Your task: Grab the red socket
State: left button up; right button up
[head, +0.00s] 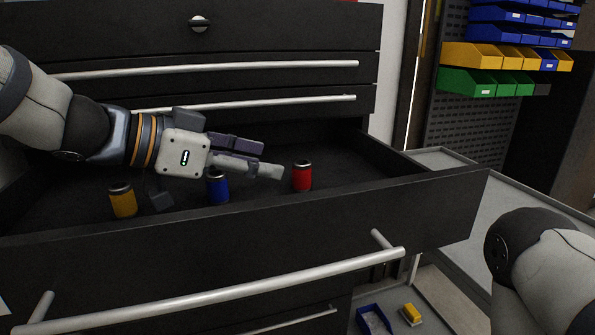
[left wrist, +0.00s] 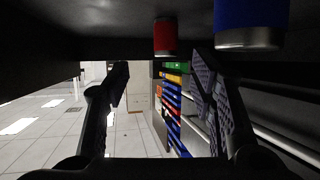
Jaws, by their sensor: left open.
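The red socket (head: 302,176) stands upright in the open drawer (head: 300,215), right of the blue socket (head: 217,188) and the yellow socket (head: 122,201). My left gripper (head: 262,161) reaches in from the left, above the drawer floor, with its fingers pointing right. It is open and empty, its fingertips a little left of the red socket and apart from it. In the left wrist view the red socket (left wrist: 165,37) shows at the top, ahead of the open fingers (left wrist: 163,85), with the blue socket (left wrist: 250,24) to its right. My right gripper is out of view.
Shut drawers with long handles (head: 240,103) rise behind the open one. The drawer's front wall (head: 440,205) and its handle (head: 250,288) stand nearest. Blue, yellow and green bins (head: 490,83) hang at the upper right.

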aim_at(294, 163)
pick_arm(q)
jog(key=x, duration=0.6)
jog(key=w+x, duration=0.1)
jog(key=x, duration=0.2)
jog(key=shift+d+r, duration=0.1)
jog(key=shift+r, duration=0.25)
grip_shut()
